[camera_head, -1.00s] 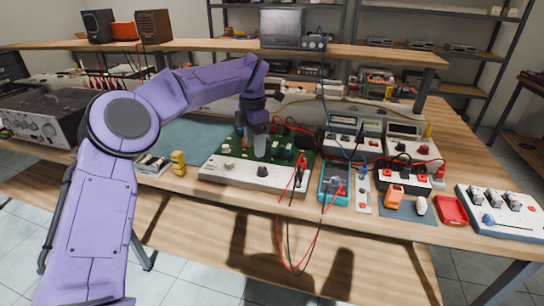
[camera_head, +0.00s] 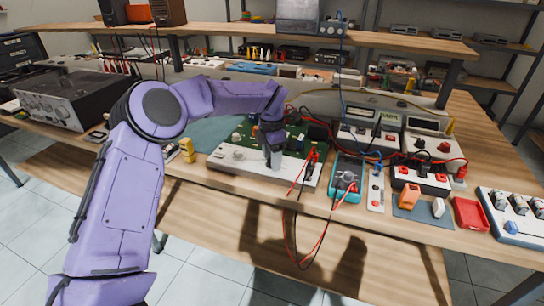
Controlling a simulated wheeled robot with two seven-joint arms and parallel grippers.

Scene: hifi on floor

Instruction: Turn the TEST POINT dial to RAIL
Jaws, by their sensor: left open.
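A white panel (camera_head: 232,161) with a green circuit board (camera_head: 303,140) behind it lies on the bench in the middle of the view. A pale knob (camera_head: 238,154) sits on the panel's left part. The dark dial seen earlier near the panel's middle is now hidden behind my left gripper. My left gripper (camera_head: 272,160) points down over that spot, its jaws open. I cannot tell whether the fingers touch the dial. Any dial lettering is too small to read. My right gripper is not in view.
Red and black probe leads (camera_head: 313,157) lie at the panel's right end and hang over the bench edge. A teal multimeter (camera_head: 345,178) stands right of it. A yellow object (camera_head: 187,150) stands to the left. A red tray (camera_head: 470,213) sits farther right.

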